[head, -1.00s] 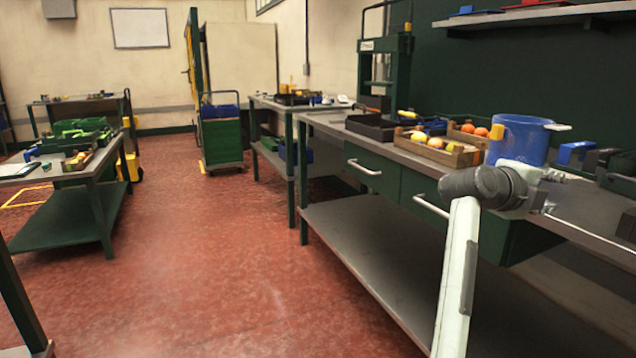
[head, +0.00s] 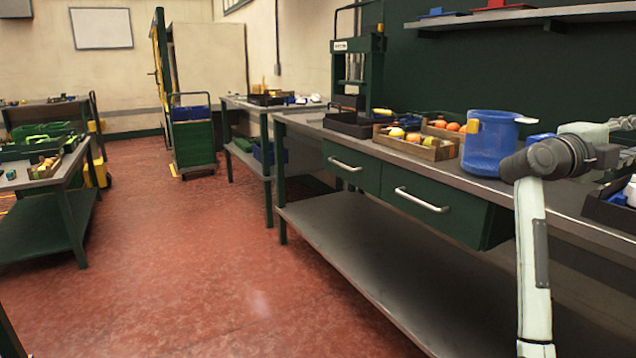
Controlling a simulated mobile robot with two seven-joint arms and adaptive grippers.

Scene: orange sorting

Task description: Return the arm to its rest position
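My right arm (head: 533,250) rises from the bottom right, with a dark elbow over the workbench edge. Its forearm (head: 583,135) runs off to the right, and its gripper is outside the picture. My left arm and gripper are not in view. A wooden crate (head: 440,153) with orange and yellow fruit stands on the workbench. A second wooden crate (head: 430,124) with orange fruit is just behind it. A blue bucket (head: 490,150) stands to their right, close to my elbow; I cannot see inside it.
The long workbench (head: 300,122) has drawers and a lower shelf. A black tray (head: 348,124) is at its far end, and another dark tray (head: 612,212) at the right edge. A green cart (head: 194,143) and a left table (head: 45,183) flank clear red floor (head: 190,260).

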